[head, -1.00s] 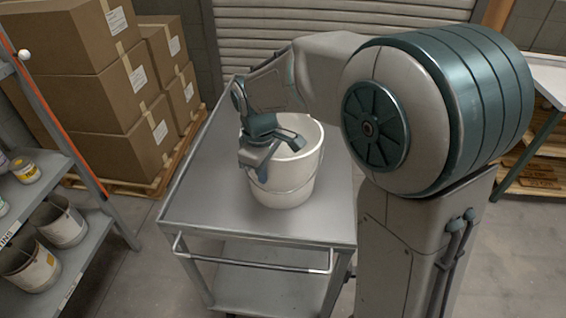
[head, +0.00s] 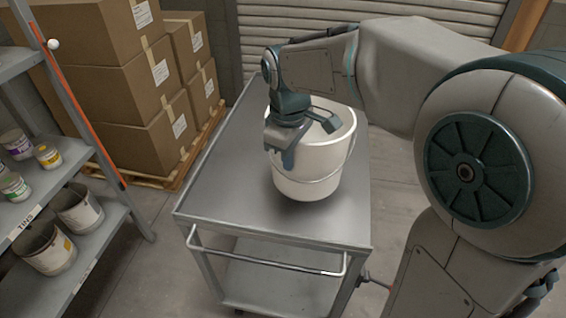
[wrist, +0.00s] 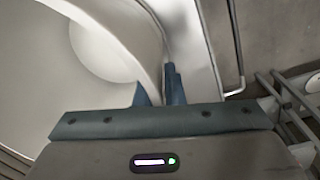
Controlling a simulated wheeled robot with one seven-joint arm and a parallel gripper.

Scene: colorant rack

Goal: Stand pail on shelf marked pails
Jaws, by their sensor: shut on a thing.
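A large white pail (head: 310,180) is upright over the grey cart. A dark shadow under it suggests it is a little above the top, but I cannot tell for sure. My gripper (head: 303,139) is shut on the pail's rim, one finger inside the wall and one outside. In the wrist view, the pail's rim and pale inside (wrist: 95,60) lie between the fingers (wrist: 160,90). The lower shelf (head: 97,238) of the rack at left holds two used pails (head: 80,212) (head: 46,252); its edge label (head: 88,272) is too slanted to read.
The cart (head: 225,190) has bare top at its left and front, and a push handle (head: 265,262). The upper shelf, labelled TINS (head: 26,222), holds several small tins (head: 47,156). Stacked boxes (head: 150,90) stand behind.

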